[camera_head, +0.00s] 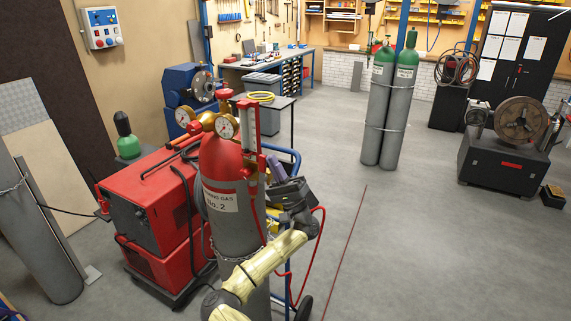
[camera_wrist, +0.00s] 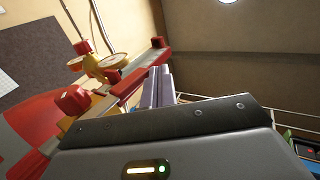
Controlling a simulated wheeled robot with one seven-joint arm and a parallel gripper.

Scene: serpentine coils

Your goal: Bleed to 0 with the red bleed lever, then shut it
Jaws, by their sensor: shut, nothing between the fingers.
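The red-topped gas cylinder (camera_head: 222,222), labelled No. 2, stands upright on a cart, with two round gauges (camera_head: 223,127) and a clear vertical tube (camera_head: 250,128) at its top. The gauge readings are too small to tell. My gripper (camera_head: 274,168) is right of the cylinder's shoulder, with its purple-grey fingers pointing up. In the wrist view the fingers (camera_wrist: 158,86) are together and empty. A red bar (camera_wrist: 130,84) lies close beside them on the left; I cannot tell whether it is the bleed lever or whether they touch. A red block (camera_wrist: 73,101) is further left.
A red welding machine (camera_head: 160,205) stands directly left of the cylinder. A blue cart frame (camera_head: 291,165) and a red hose (camera_head: 319,245) are on the right. Two green-topped cylinders (camera_head: 380,110) stand further back. Open grey floor (camera_head: 420,240) lies to the right.

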